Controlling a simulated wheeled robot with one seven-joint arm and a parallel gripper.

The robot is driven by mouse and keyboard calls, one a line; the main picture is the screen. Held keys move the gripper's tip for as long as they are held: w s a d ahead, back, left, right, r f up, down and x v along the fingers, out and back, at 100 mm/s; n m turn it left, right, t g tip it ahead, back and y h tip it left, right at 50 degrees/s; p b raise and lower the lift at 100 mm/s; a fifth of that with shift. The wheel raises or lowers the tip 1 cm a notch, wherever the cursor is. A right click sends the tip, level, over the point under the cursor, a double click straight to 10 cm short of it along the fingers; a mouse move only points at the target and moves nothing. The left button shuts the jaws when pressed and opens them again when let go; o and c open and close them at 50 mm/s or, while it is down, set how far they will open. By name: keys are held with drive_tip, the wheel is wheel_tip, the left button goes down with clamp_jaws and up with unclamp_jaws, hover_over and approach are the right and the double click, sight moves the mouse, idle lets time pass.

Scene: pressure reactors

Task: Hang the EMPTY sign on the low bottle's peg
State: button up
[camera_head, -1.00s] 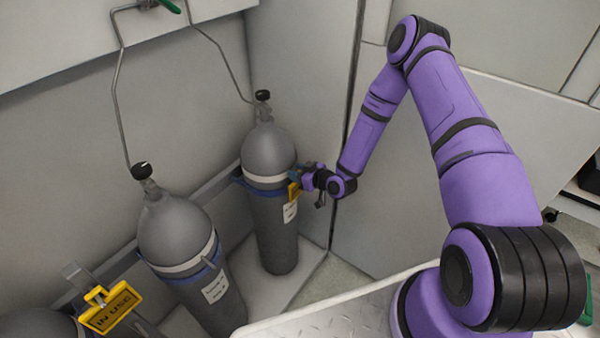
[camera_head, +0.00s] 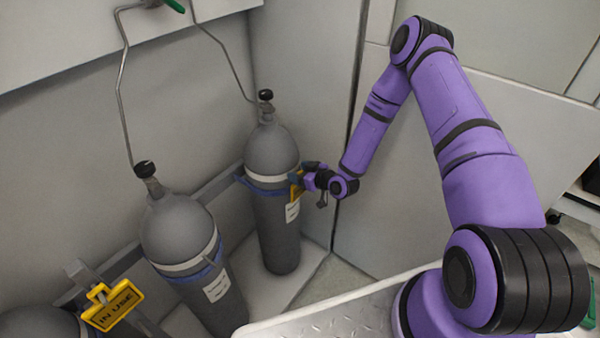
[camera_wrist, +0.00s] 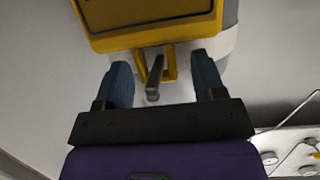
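A yellow sign (camera_head: 296,186) is at the right side of the back grey bottle (camera_head: 271,150), by its blue strap. Its lettering is not readable here. In the wrist view the yellow sign (camera_wrist: 150,28) fills the top, and its narrow yellow hanger reaches down between my fingers. A dark grey peg (camera_wrist: 154,78) shows inside the hanger, which appears to be around it. My gripper (camera_wrist: 163,78) is open, with one blue finger on each side of the hanger and a gap on both sides. My gripper (camera_head: 305,180) partly hides the sign in the head view.
A second grey bottle (camera_head: 178,232) stands nearer on the left, with a white label. A yellow IN USE sign (camera_head: 112,304) hangs further left by another bottle (camera_head: 35,325). A wall rail (camera_head: 215,182) runs behind the bottles. A wall panel stands close to the right.

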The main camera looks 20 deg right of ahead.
drive_tip(key=shift+s, duration=0.1)
drive_tip(key=v, duration=1.1)
drive_tip(key=w+d+r+n+g+h, duration=0.1)
drive_tip(key=w+d+r+g+h, duration=0.1)
drive_tip(key=r, duration=0.5)
drive_tip(key=w+d+r+g+h, duration=0.1)
drive_tip(key=w+d+r+h, duration=0.1)
drive_tip(key=r, duration=0.5)
drive_tip(key=s+d+r+m+g+h, duration=0.1)
drive_tip(key=s+r+h, duration=0.1)
drive_tip(key=r, duration=0.6)
drive_tip(key=s+d+r+m+h, duration=0.1)
drive_tip(key=s+r+h, duration=0.15)
drive_tip(key=r, duration=0.55)
drive_tip(key=s+a+r+m+g, duration=0.1)
drive_tip(key=s+r, duration=0.5)
drive_tip(key=s, duration=0.3)
drive_tip(key=s+a+r+m+g, duration=0.1)
drive_tip(key=s+r, duration=0.4)
drive_tip(key=s, duration=0.5)
drive_tip(key=s+a+r+m+g, duration=0.1)
drive_tip(key=s+a+r+m, duration=0.1)
drive_tip(key=s+r, duration=0.4)
drive_tip(key=s+m, duration=0.1)
drive_tip(key=s, duration=0.3)
drive_tip(key=shift+r+y, duration=0.3)
drive_tip(key=shift+y, duration=0.05)
